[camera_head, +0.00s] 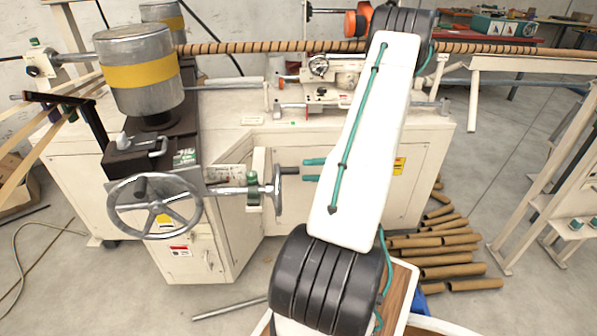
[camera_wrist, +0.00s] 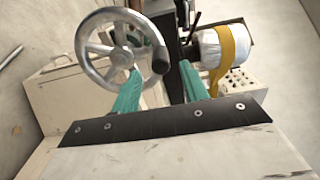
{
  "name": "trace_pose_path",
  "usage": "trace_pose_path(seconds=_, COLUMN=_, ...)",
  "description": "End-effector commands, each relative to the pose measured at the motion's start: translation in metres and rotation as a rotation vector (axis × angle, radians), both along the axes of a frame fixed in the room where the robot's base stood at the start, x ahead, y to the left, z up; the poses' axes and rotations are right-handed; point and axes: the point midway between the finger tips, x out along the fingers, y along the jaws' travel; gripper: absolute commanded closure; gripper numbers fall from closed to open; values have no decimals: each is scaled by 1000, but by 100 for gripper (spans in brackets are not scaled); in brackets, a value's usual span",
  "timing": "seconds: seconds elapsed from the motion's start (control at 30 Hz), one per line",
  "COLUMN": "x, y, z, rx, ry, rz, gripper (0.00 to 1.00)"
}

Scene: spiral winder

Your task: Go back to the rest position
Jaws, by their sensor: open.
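My gripper (camera_head: 306,170) is open and empty. Its two teal fingers point left from behind my white arm link, which hides the rest of it. In the wrist view my gripper (camera_wrist: 157,85) shows its teal fingers spread apart with nothing between them. A small upright metal handwheel (camera_head: 277,190) with a dark handle stands just left of the fingertips in the head view, and no grip on it shows. In the wrist view a spoked metal handwheel (camera_wrist: 88,45) with a black knob lies beyond the left finger.
The cream winder machine (camera_head: 225,130) fills the area behind my arm. A larger handwheel (camera_head: 112,212) and a grey drum with a yellow band (camera_head: 140,75) are on its left. A long spiral tube (camera_head: 260,47) runs across the top. Several brown tubes (camera_head: 450,258) lie on the floor at right.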

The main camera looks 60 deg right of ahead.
Motion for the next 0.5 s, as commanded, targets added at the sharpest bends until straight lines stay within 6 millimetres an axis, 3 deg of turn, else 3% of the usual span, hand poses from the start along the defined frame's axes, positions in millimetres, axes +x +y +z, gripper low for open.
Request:
trace_pose_path(seconds=0.17, x=-10, y=-6, z=0, rx=1, ry=1, rz=0, gripper=56)
trace_pose_path(seconds=0.5, x=-10, y=-6, z=0, rx=1, ry=1, rz=0, gripper=56)
